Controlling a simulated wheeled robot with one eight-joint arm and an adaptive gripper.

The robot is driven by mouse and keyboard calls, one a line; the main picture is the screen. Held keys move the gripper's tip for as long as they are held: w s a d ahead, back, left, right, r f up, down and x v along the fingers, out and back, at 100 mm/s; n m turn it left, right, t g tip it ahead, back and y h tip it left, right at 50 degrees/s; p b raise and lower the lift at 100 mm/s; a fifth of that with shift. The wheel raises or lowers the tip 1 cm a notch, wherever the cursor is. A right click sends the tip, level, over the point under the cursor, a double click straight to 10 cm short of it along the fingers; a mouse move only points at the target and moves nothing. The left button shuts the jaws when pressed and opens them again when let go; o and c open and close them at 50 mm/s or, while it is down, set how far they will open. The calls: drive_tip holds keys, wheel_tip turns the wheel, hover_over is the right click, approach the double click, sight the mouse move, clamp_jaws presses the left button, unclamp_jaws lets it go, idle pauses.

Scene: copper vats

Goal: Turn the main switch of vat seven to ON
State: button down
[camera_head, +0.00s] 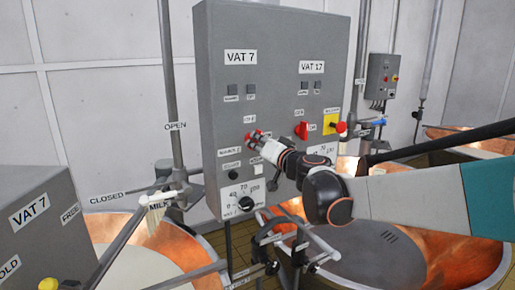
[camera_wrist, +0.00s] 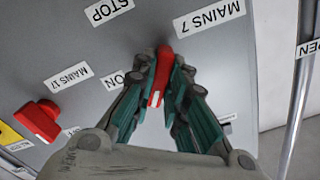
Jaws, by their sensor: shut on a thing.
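The grey control box (camera_head: 280,50) has a VAT 7 label (camera_head: 240,57) on its left half and a VAT 17 label (camera_head: 312,67) on its right. My gripper (camera_head: 258,142) is at the left half, shut on the red main switch handle of vat seven. In the wrist view, my gripper (camera_wrist: 158,95) has its fingers on both sides of this red handle (camera_wrist: 163,65), below left of the MAINS 7 label (camera_wrist: 208,18). The handle's white-marked end points down in that view. An ON label (camera_wrist: 115,80) lies left of it. The fingers hide part of the switch.
Vat seventeen's red switch (camera_head: 301,131) is close to the right, also in the wrist view (camera_wrist: 38,120). A yellow plate (camera_head: 331,121) with a red knob lies beyond. A dial (camera_head: 246,204) is below. Pipes and copper vats (camera_head: 440,250) stand around the box.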

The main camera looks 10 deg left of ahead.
drive_tip(key=m+b, duration=0.3)
drive_tip(key=m, duration=0.7)
drive_tip(key=shift+m, duration=0.5)
drive_tip(key=c, duration=1.6)
unclamp_jaws()
drive_tip(key=v, duration=1.2)
